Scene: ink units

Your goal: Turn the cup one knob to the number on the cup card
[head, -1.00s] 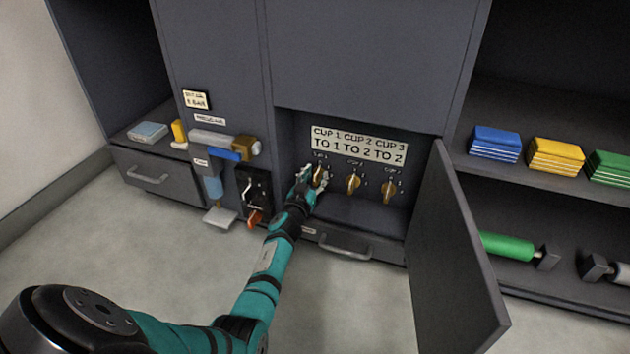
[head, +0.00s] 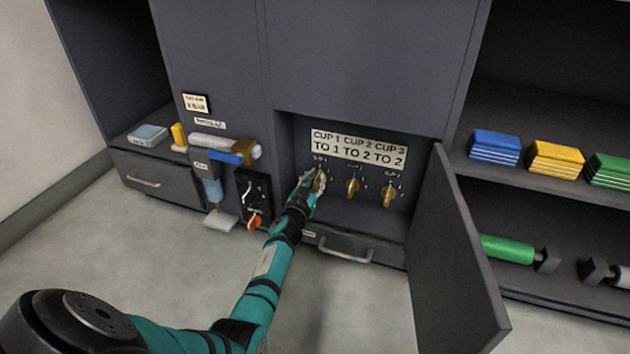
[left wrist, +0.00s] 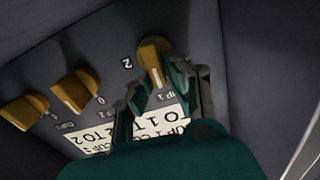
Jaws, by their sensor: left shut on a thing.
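The cup card (head: 359,146) is a pale sign above the knobs and reads CUP 1 TO 1, CUP 2 TO 2, CUP 3 TO 2. The cup one knob (head: 319,182) is the leftmost of three brass knobs, partly covered by my left gripper (head: 311,184). In the left wrist view my gripper (left wrist: 155,84) is shut on the cup one knob (left wrist: 152,52), a finger on each side. A digit 2 shows beside that knob. Its exact setting is hard to read. My right gripper is not in view.
The cup two knob (head: 353,187) and cup three knob (head: 388,195) sit to the right in the same recess. An open door (head: 452,260) stands at the recess's right. A black panel with an orange-red lever (head: 255,220) is at its left. A drawer handle (head: 345,253) is below.

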